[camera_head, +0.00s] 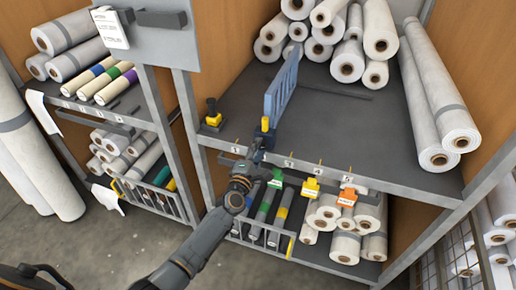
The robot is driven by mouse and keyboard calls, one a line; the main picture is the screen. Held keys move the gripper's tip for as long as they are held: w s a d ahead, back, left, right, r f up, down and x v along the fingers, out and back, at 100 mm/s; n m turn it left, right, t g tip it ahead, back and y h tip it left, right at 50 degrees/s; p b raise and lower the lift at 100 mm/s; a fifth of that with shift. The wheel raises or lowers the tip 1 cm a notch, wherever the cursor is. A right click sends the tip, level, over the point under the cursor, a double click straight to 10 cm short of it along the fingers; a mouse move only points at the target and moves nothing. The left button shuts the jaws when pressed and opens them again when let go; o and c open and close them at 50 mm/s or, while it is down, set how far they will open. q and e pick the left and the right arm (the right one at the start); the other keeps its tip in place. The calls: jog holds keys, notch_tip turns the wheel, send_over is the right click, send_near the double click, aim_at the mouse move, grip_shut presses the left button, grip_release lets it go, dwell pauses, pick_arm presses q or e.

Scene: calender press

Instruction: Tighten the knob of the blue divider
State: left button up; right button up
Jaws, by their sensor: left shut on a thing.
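The blue divider (283,88) stands upright on the middle shelf and runs back from the front edge. A dark foot with a yellow block (265,124) sits at its front end. My left gripper (259,146) is at the shelf's front edge, just below this foot. It is shut on what appears to be the divider's knob, which the fingers mostly hide. My right gripper is not in view.
A second dark foot with a yellow block (212,118) stands left of the divider. White rolls (345,66) lie behind and to the right. Coloured tags (310,188) hang along the front shelf rail (390,208). The shelf right of the divider is bare near the front.

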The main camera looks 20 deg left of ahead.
pick_arm(q)
jog(key=m+p, duration=0.2)
jog(key=m, duration=1)
jog(key=shift+f, duration=0.1)
dwell(0.6)
jog(key=o, duration=1.2)
jog(key=shift+c, duration=0.2)
jog(key=s, duration=1.2)
jog(key=shift+a, duration=0.2)
